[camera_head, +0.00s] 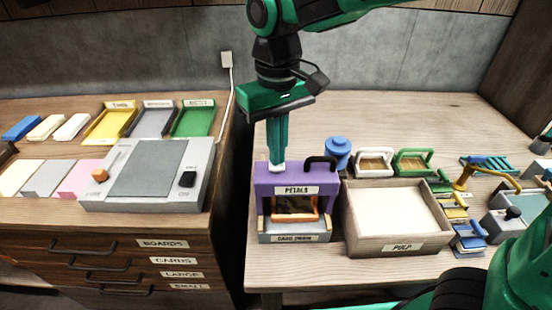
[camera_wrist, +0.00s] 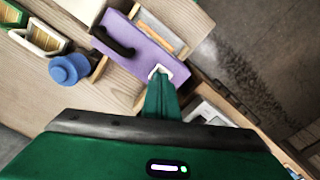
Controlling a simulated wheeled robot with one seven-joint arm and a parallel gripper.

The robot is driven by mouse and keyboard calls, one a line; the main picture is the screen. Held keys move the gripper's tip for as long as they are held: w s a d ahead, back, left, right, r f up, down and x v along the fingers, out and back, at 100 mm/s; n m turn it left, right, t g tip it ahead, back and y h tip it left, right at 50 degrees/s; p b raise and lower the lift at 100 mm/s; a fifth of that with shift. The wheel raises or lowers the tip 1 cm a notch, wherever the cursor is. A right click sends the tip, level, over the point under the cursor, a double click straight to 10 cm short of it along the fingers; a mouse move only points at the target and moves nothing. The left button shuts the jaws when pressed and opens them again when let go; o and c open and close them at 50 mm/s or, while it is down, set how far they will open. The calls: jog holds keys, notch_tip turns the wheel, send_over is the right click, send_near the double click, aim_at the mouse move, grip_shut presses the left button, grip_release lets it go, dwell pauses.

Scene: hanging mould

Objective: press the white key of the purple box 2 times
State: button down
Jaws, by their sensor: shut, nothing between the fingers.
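The purple box (camera_head: 264,180), with a "PETALS" label on its front, stands on the light wooden table near its left edge. Its white key (camera_head: 277,167) sits on the left of the box's top, and a black handle (camera_head: 322,161) is on the right. My gripper (camera_head: 277,158) is shut and empty, pointing straight down with its fingertips right at the white key. In the wrist view the fingertips (camera_wrist: 160,80) cover part of the white key (camera_wrist: 154,73). I cannot tell whether they touch it or how far the key is down.
A blue round container (camera_head: 338,151) stands behind the box at right. A wooden "PULP" tray (camera_head: 403,247) stands right of the box. The left cabinet carries a grey panel device (camera_head: 90,202) and several coloured trays.

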jog(key=shift+f, duration=0.15)
dwell(0.3)
jog(key=shift+f, duration=0.25)
jog(key=shift+r, duration=3.45)
jog(key=shift+d, duration=0.1)
